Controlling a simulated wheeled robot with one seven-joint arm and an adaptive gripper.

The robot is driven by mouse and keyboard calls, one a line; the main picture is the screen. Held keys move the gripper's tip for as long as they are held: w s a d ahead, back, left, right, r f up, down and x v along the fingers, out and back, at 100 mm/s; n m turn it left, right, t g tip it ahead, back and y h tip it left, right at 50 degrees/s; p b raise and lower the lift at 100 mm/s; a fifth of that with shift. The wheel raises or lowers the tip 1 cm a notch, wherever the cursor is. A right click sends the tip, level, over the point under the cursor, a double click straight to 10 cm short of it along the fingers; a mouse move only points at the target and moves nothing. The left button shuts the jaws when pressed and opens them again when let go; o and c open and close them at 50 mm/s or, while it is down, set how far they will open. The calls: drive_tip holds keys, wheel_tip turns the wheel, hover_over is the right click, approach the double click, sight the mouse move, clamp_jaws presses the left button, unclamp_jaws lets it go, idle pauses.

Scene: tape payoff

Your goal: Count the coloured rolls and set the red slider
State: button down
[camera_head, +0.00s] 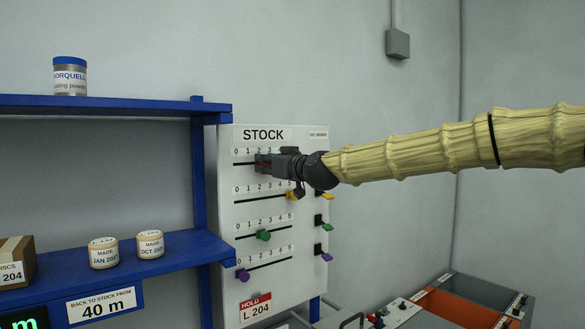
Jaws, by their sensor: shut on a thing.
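The white STOCK board (285,285) stands right of the blue shelves, with several numbered slots one above another. My gripper (263,162) is at the top slot, shut on the red slider (264,164). Only a little red shows between the fingers, around the 2 mark; the exact setting is hidden. Below, the yellow slider (291,194) sits toward the right of its slot. The purple slider (242,274) is at the left end. I cannot make out any coloured rolls to count.
Two cream round items (104,253) marked MADE stand on the lower blue shelf (190,252), beside a brown box (15,262). A tin (70,76) is on the upper shelf. Orange-and-grey trays (455,306) lie low at right. A red HOLD tag (256,307) hangs low on the board.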

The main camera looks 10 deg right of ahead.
sight(248, 162)
drive_tip(key=shift+s+a+r+b, duration=0.15)
drive_tip(key=shift+s+a, duration=0.15)
drive_tip(key=shift+a, duration=0.25)
drive_tip(key=shift+s+a+f+b, duration=0.1)
drive_tip(key=shift+s+a, duration=0.25)
drive_tip(key=shift+a, duration=0.2)
drive_tip(key=shift+s+a+r+b, duration=0.15)
drive_tip(key=shift+s+a, duration=0.15)
drive_tip(key=shift+a, duration=0.25)
drive_tip(key=shift+f, duration=0.1)
drive_tip(key=shift+d, duration=0.1)
drive_tip(key=c, duration=1.2)
unclamp_jaws()
drive_tip(key=shift+f, duration=0.1)
drive_tip(key=v, duration=1.2)
